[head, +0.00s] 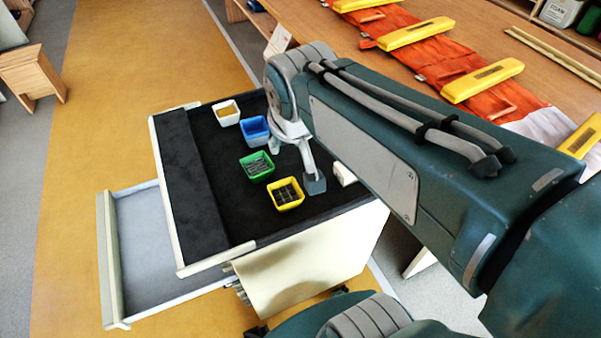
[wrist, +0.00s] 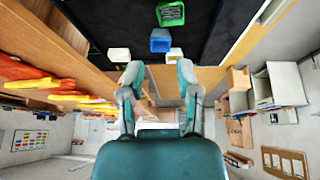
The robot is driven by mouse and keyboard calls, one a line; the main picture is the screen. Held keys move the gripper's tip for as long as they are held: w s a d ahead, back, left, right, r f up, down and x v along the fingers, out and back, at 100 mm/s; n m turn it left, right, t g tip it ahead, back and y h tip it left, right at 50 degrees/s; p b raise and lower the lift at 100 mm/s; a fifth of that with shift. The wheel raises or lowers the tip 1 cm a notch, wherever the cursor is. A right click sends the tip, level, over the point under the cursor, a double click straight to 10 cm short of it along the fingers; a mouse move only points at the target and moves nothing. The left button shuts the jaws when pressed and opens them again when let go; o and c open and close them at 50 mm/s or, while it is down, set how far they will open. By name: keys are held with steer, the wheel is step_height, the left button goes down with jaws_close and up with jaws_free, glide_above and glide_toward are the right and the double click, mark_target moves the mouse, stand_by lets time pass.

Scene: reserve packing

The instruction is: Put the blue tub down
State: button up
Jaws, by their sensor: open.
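The blue tub (head: 255,129) stands upright on the black top of the cart (head: 215,200), between a white tub (head: 226,112) and a green tub (head: 257,165). My gripper (head: 296,162) is open, and it hangs beside the blue tub, to its right in the head view. In the wrist view the blue tub (wrist: 160,41) lies beyond the open fingertips (wrist: 160,74), apart from them. Nothing shows between the fingers. Part of the blue tub's right side is close to or behind the gripper in the head view.
A yellow tub (head: 286,194) with dark contents stands nearer than the green one. A small white object (head: 343,173) sits at the cart's right edge. An open drawer (head: 150,240) juts out left. A bench (head: 470,40) with orange and yellow gear runs behind my arm.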

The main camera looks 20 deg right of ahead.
steer(key=s+f, duration=0.2)
steer(key=s, duration=0.6)
steer(key=shift+a+y, duration=0.25)
steer(key=shift+y, duration=0.05)
